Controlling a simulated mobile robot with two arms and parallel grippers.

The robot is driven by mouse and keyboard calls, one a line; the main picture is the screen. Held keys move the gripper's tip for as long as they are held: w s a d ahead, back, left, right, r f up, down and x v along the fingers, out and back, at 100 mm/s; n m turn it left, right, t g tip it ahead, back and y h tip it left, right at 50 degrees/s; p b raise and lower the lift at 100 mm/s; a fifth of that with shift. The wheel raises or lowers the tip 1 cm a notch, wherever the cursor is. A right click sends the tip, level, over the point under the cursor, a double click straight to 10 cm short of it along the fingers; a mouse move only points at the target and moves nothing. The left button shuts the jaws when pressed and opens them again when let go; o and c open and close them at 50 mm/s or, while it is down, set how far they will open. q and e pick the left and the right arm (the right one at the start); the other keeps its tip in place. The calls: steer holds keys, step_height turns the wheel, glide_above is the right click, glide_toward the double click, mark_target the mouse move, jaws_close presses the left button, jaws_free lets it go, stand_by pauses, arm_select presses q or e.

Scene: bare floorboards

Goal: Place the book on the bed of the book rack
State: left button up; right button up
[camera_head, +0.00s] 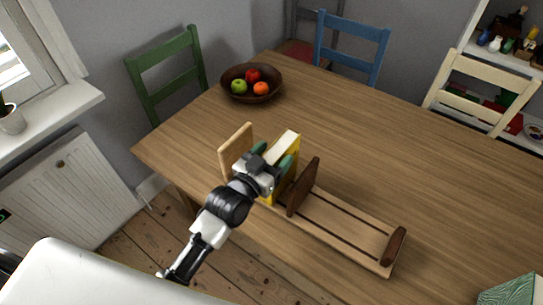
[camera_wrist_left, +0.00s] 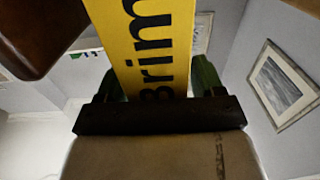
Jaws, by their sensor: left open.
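The yellow book (camera_head: 284,146) with pale pages stands upright in the book rack, between the light wooden end panel (camera_head: 234,152) and the dark brown upright (camera_head: 303,188). The rack's slatted bed (camera_head: 345,224) shows bare right of that upright. My left gripper (camera_head: 272,160) is at the book, its green fingers open, one on each side of it. In the left wrist view the book's yellow spine (camera_wrist_left: 155,40) with black lettering runs between the fingers (camera_wrist_left: 158,84). My right gripper is not in view.
A brown fruit bowl (camera_head: 252,95) stands at the table's back left. A green-patterned object (camera_head: 512,290) shows at the lower right. The wooden table (camera_head: 400,150) is clear behind the rack. Green (camera_head: 170,75), blue (camera_head: 350,45) and cream (camera_head: 480,95) chairs stand around it.

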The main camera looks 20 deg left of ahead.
arm_select(q)
steer(key=shift+r, duration=0.25)
steer(key=b+v, duration=0.1)
steer(key=v, duration=1.1)
steer(key=shift+f, duration=0.1)
